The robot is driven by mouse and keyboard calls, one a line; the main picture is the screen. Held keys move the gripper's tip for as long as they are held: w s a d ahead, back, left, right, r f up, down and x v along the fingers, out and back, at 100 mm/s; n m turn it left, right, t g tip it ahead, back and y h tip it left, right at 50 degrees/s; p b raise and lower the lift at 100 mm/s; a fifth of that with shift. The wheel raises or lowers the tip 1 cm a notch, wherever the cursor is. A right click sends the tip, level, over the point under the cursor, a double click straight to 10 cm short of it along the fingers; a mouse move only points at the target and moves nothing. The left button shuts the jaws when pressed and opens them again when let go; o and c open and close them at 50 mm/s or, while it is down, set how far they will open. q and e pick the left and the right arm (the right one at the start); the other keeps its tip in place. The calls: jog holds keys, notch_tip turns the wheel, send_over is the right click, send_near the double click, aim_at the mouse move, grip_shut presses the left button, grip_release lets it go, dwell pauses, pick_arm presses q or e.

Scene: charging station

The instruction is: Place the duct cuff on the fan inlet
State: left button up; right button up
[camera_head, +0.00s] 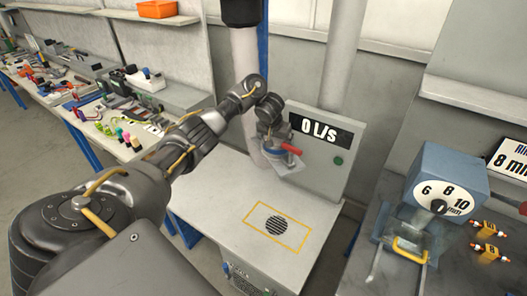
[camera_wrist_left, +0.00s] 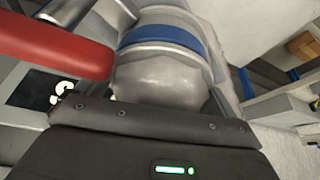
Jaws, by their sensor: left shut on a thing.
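The duct cuff (camera_head: 277,150) has a blue band and a red handle (camera_head: 292,149). It hangs above the rear left part of the white bench top. My left gripper (camera_head: 270,128) is shut on it, and the fingertips are partly hidden. In the left wrist view the grey cuff (camera_wrist_left: 160,80) with its blue band (camera_wrist_left: 165,34) fills the space beyond the gripper, with the red handle (camera_wrist_left: 50,45) at the left. The fan inlet (camera_head: 280,226) is a round dark grille inside a yellow rectangle on the bench, uncovered, in front and below the cuff. My right gripper is out of view.
A pale duct (camera_head: 246,60) hangs from above behind my arm. A grey panel with a "0 L/S" display (camera_head: 319,130) stands behind the bench. A blue gauge box (camera_head: 446,185) stands on the right bench. A cluttered bench lies at left. The bench top around the inlet is clear.

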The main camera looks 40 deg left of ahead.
pick_arm(q)
jog(key=d, duration=0.1)
jog(key=d+r, duration=0.1)
jog(key=d, duration=0.1)
jog(key=w+d+r, duration=0.1)
jog(key=shift+d, duration=0.4)
jog(key=s+d+r+m+h, duration=0.2)
jog(key=s+d+r+m, duration=0.25)
jog(key=d, duration=0.55)
jog(key=s+d+r+m+h, duration=0.1)
jog(key=s+d+r+m, duration=0.3)
jog(key=d, duration=0.5)
jog(key=s+f+m+g+h+b, duration=0.1)
jog(key=s+f+m+b, duration=0.4)
jog(key=s, duration=0.9)
notch_tip(320, 180, down, 3)
jog(key=shift+s+a+f+g+h+b, duration=0.1)
jog(key=shift+s+a+g+h+b, duration=0.2)
jog(key=shift+g+h+b, duration=0.15)
jog(key=shift+s+m, duration=0.1)
jog(key=shift+m, duration=0.15)
